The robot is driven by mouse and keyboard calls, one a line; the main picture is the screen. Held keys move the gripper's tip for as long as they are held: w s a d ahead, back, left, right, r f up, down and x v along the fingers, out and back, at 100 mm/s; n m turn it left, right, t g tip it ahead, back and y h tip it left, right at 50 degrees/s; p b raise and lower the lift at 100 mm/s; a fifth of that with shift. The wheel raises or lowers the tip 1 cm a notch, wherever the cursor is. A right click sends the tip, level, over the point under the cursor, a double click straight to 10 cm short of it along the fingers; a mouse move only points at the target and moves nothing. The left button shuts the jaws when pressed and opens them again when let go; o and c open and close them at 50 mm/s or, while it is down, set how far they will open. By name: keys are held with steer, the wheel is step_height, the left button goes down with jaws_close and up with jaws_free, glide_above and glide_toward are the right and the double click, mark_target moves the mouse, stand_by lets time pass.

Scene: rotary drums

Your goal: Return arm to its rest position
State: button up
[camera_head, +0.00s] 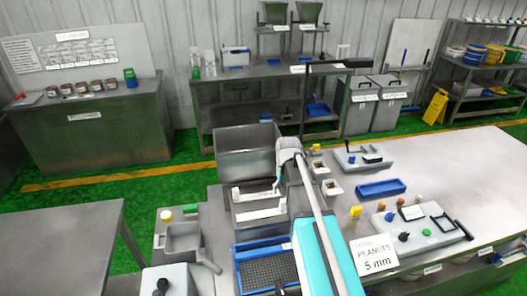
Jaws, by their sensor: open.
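My arm reaches from the bottom middle up over the bench. My gripper (276,184) is small and partly hidden at the arm's far end, above the metal bins. It is open, and I see nothing held in it. A large open grey metal bin (232,153) stands just behind it. A smaller metal bin (245,212) with white pieces at its rim is below it.
A blue tray with a dark mesh (268,268) lies close left of my arm. To the right are a control panel (415,228), a blue tray (381,188) and a "PEANUTS 5 mm" sign (374,254). A grey scoop-like pan (184,240) sits at left. The right bench end is clear.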

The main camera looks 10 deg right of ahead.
steer(key=s+a, duration=0.3)
steer(key=s, duration=0.4)
steer(key=s+a, duration=0.4)
steer(key=s, duration=0.4)
steer(key=shift+s+a, duration=0.15)
steer(key=shift+s, duration=0.1)
